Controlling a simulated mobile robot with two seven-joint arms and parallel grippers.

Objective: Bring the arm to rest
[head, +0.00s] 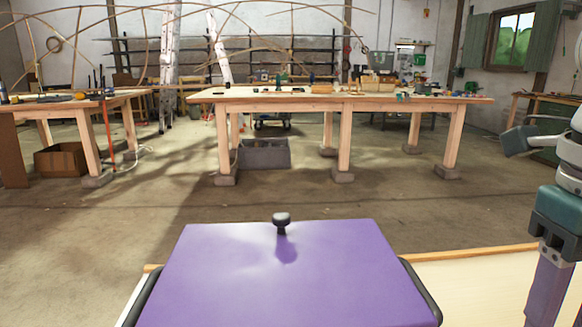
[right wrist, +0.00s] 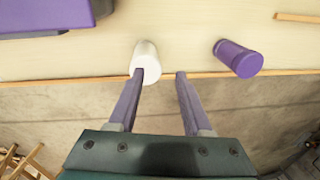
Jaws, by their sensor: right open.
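My right gripper (right wrist: 161,75) is open in the right wrist view, its two purple fingers apart with nothing between them. It also shows at the right edge of the head view (head: 550,285), pointing down, its tips cut off by the frame. A white cylinder (right wrist: 147,55) lies at the left fingertip in the right wrist view; I cannot tell whether they touch. A purple cylinder (right wrist: 236,58) stands to the right of the fingers, apart from them. My left gripper is not in view.
A purple box or lid (head: 285,275) with a black knob (head: 282,219) fills the near middle of the head view. The pale tabletop (head: 480,285) has a wooden edge strip (head: 470,254). Workbenches (head: 340,97) stand far behind, across open floor.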

